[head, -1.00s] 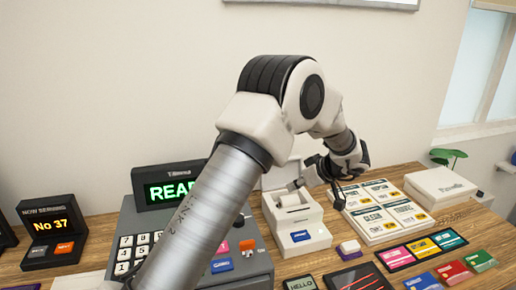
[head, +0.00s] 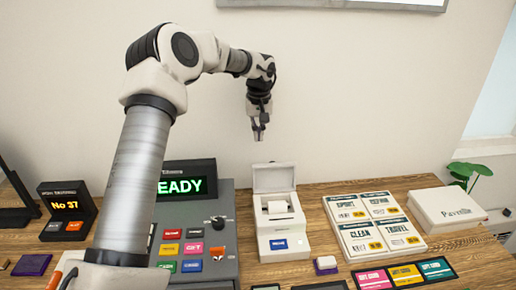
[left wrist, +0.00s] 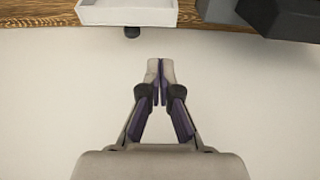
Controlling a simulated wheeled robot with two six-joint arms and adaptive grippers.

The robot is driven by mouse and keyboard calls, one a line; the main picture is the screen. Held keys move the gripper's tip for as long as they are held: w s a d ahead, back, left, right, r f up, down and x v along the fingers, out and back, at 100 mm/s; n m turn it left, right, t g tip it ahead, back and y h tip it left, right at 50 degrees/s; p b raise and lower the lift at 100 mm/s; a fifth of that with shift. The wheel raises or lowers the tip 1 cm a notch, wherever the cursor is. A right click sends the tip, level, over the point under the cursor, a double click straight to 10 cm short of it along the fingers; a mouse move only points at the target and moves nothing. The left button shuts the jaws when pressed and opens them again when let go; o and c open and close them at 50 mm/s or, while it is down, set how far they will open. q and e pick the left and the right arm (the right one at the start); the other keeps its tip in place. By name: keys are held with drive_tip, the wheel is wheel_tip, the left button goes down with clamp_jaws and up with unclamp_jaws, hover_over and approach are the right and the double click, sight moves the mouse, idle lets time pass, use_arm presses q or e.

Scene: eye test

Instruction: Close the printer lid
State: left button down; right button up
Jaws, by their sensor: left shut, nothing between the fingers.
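The white printer (head: 284,243) stands on the wooden counter in the head view. Its lid (head: 273,177) stands open, upright at the back, and a white paper roll (head: 277,208) shows inside. A blue label or button is on its front. My left gripper (head: 258,134) points down in front of the wall, above the lid and slightly left of it, apart from it. Its fingers are shut and empty, and they meet in the left wrist view (left wrist: 160,75). There a white panel, seemingly part of the printer (left wrist: 127,12), shows at the top edge. My right gripper is not in view.
A cash register (head: 225,265) with a READY display (head: 183,186) stands left of the printer. A board of cards (head: 371,226) and a white box (head: 446,209) lie to the right. A small white-topped block (head: 326,264) and coloured cards (head: 405,275) are in front.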

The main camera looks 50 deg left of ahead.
use_arm(q)
drive_tip(key=s, duration=0.1)
drive_tip(key=p, duration=0.3)
hover_over(273, 176)
drive_tip(key=s+a, duration=0.2)
drive_tip(key=a, duration=0.3)
wheel_tip(273, 176, down, 10)
drive_tip(key=shift+w+r, duration=0.1)
drive_tip(key=shift+r, duration=0.05)
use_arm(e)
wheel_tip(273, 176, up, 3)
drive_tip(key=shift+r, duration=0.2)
use_arm(q)
drive_tip(key=shift+a, duration=0.1)
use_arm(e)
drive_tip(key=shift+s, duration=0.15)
